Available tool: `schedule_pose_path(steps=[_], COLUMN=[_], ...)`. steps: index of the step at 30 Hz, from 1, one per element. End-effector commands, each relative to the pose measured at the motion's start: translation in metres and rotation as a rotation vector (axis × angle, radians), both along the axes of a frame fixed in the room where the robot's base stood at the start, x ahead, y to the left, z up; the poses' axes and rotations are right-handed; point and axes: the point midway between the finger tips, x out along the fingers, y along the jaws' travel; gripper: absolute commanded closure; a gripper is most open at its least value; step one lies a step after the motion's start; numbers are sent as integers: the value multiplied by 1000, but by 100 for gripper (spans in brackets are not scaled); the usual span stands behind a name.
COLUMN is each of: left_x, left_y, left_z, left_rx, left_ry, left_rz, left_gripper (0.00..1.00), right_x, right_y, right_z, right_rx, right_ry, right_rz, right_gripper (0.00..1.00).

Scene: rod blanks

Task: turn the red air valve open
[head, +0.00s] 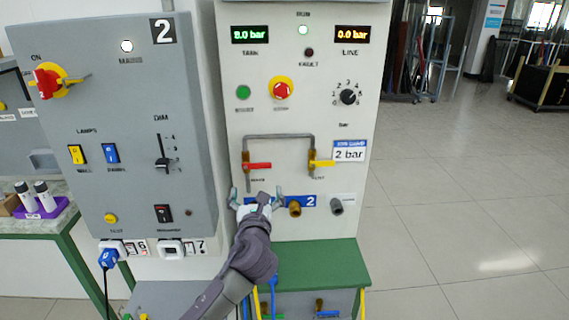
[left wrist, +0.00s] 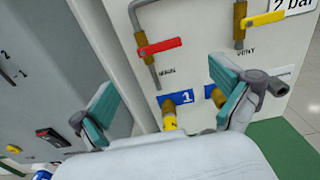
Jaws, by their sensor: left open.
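The red air valve handle (head: 257,166) sits on a brass body on the left pipe of the white panel, above a label that seems to read MAIN. The handle points right, across the vertical pipe. In the left wrist view the red handle (left wrist: 160,47) is ahead, above the space between my fingers. My left gripper (head: 257,197) is open and empty, just below the handle and apart from it. Its two teal-padded fingers (left wrist: 162,88) are spread wide. My gripper hides coupling 1 in the head view. My right gripper is not in view.
A yellow vent handle (head: 322,163) is right of the red one, under the same bent pipe (head: 279,137). Brass coupling 2 (head: 295,208) is below. Grey cabinet 2 (head: 115,120) stands close on the left. The TANK display (head: 250,34) reads 8.0 bar, LINE (head: 355,34) 0.0 bar.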

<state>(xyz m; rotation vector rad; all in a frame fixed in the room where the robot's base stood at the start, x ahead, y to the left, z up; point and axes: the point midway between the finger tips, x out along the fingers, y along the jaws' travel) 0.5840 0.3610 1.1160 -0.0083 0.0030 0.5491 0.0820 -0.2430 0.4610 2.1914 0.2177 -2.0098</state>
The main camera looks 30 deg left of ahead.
Motion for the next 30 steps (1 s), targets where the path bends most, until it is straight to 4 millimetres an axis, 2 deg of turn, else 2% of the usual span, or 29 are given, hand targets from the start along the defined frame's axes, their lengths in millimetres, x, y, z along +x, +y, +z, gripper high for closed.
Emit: schedule_pose_path(steps=[5,11,15,21,30], left_x=[12,46,73,101,117], left_y=[9,30,45,63,72], left_z=[6,7,7,5,4], left_rx=[18,14,12,13,11], left_ry=[-1,-1,-1,0,-1], left_rz=[5,5,3,3,1], left_gripper=[0,0,0,0,0], right_x=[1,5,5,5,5], right_y=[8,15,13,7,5], right_z=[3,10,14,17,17], right_rx=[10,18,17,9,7], right_ry=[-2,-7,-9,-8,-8], right_rz=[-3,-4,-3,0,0], right_gripper=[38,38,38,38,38])
